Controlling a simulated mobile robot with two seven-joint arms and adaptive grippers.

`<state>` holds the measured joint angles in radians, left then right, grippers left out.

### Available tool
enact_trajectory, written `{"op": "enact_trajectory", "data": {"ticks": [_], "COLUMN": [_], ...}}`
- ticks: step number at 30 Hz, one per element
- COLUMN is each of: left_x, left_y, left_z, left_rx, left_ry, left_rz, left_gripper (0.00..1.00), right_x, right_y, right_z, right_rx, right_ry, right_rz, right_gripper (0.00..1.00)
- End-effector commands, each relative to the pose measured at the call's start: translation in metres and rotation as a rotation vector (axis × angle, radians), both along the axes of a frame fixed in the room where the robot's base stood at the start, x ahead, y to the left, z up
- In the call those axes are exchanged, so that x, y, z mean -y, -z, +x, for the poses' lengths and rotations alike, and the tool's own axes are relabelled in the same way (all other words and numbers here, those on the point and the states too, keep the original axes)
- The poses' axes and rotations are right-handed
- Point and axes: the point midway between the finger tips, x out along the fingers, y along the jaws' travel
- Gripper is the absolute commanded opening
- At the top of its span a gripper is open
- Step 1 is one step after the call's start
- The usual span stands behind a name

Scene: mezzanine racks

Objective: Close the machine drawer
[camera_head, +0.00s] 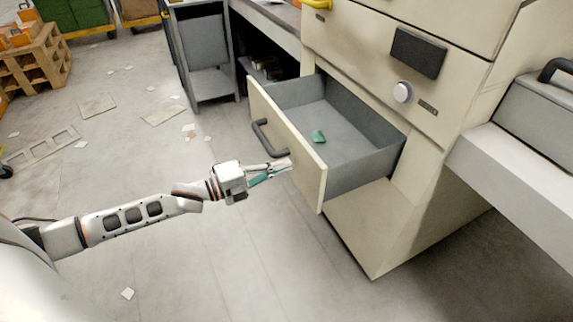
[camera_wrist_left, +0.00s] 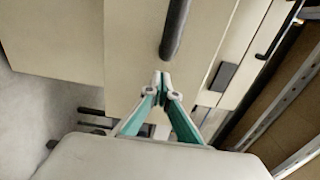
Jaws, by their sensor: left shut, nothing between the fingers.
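The machine drawer (camera_head: 343,153) is pulled out of the beige machine (camera_head: 380,225). Its grey inside holds a small green item (camera_head: 318,137). A dark bar handle (camera_head: 268,138) is on its beige front panel. My left gripper (camera_head: 284,164) is shut and empty, with its tips at the front panel, below and right of the handle. In the left wrist view the shut fingertips (camera_wrist_left: 161,80) point at the beige panel, just below the end of the dark handle (camera_wrist_left: 175,28). I cannot tell whether they touch the panel. My right gripper is in neither view.
A grey cabinet (camera_head: 203,55) stands behind the drawer. A grey ledge (camera_head: 520,165) juts out at the right. A wooden pallet stack (camera_head: 38,62) stands far left.

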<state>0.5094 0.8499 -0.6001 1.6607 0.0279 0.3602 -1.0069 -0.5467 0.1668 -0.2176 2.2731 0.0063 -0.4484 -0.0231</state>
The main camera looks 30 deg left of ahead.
Motion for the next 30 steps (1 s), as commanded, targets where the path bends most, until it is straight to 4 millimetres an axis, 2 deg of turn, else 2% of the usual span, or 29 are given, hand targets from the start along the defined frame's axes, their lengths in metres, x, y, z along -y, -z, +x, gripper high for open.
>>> {"op": "enact_trajectory", "data": {"ticks": [6, 20, 26, 30], "left_x": [0.007, 0.009, 0.02, 0.035], "left_y": [0.0, 0.0, 0.0, 0.0], "left_z": [0.009, 0.011, 0.025, 0.043], "left_rx": [-0.001, 0.0, 0.002, 0.002], "left_ry": [0.0, 0.0, 0.001, 0.001], "left_rz": [0.001, 0.0, -0.001, -0.003], "left_gripper": [0.0, 0.0, 0.0, 0.0], "right_x": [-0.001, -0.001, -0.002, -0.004], "right_y": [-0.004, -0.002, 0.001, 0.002], "right_z": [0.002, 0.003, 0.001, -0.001], "right_rx": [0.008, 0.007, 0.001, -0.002], "right_ry": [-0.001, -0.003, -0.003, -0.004], "right_rz": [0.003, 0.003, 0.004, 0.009], "right_gripper": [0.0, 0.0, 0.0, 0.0]}}
